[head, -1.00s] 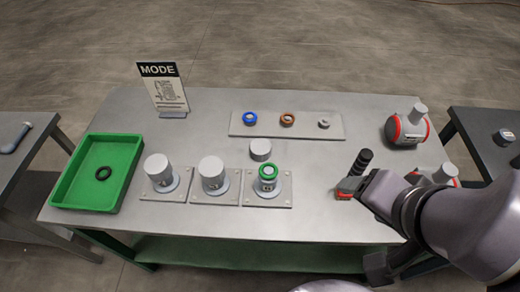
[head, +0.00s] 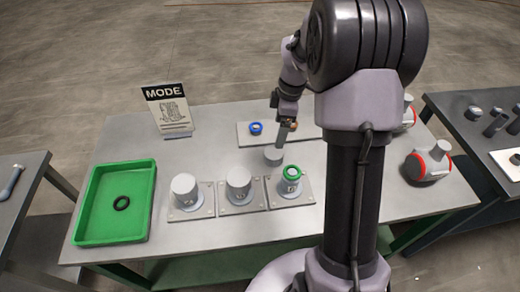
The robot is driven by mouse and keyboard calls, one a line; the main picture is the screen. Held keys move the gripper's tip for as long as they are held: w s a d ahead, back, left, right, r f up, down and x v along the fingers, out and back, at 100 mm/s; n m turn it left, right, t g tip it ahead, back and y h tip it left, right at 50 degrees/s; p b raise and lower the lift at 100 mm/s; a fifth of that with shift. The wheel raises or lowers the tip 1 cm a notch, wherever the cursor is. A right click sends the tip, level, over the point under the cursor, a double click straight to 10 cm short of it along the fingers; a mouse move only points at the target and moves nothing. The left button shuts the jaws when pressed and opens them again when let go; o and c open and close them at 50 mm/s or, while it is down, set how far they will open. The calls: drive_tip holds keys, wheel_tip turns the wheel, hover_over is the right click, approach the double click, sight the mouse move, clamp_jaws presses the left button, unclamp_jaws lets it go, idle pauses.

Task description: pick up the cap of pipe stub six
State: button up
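Three pipe stubs stand on square plates along the front of the table. The left stub (head: 185,201) and the middle stub (head: 239,194) have grey caps on. The right stub (head: 290,188) is uncapped, with a green ring (head: 292,172) around its top. Its label is too small to read surely. A loose grey cap (head: 273,158) sits on the table just behind the right stub. My gripper (head: 284,139) points down right at this cap, slightly above or behind it. I cannot tell whether it touches the cap or how far its fingers are apart.
A MODE sign (head: 167,110) stands at the back left. A pale plate (head: 244,138) bears a blue ring (head: 256,127). A red-and-grey fitting (head: 428,162) is at the right. My arm hides the table's right-middle part.

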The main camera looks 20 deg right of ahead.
drive_tip(key=b, duration=0.2)
hover_over(274, 152)
drive_tip(key=f, duration=0.6)
drive_tip(key=shift+s+d+f, duration=0.1)
drive_tip(key=shift+d+f, duration=0.1)
drive_tip(key=shift+d, duration=0.1)
drive_tip(key=f+b, duration=0.1)
drive_tip(key=f, duration=0.1)
drive_tip(key=f+b, duration=0.2)
drive_tip(key=f, duration=0.1)
drive_tip(key=shift+a+f, duration=0.3)
drive_tip(key=shift+f, duration=0.05)
drive_tip(key=shift+r, duration=0.15)
drive_tip(key=c, duration=1.4)
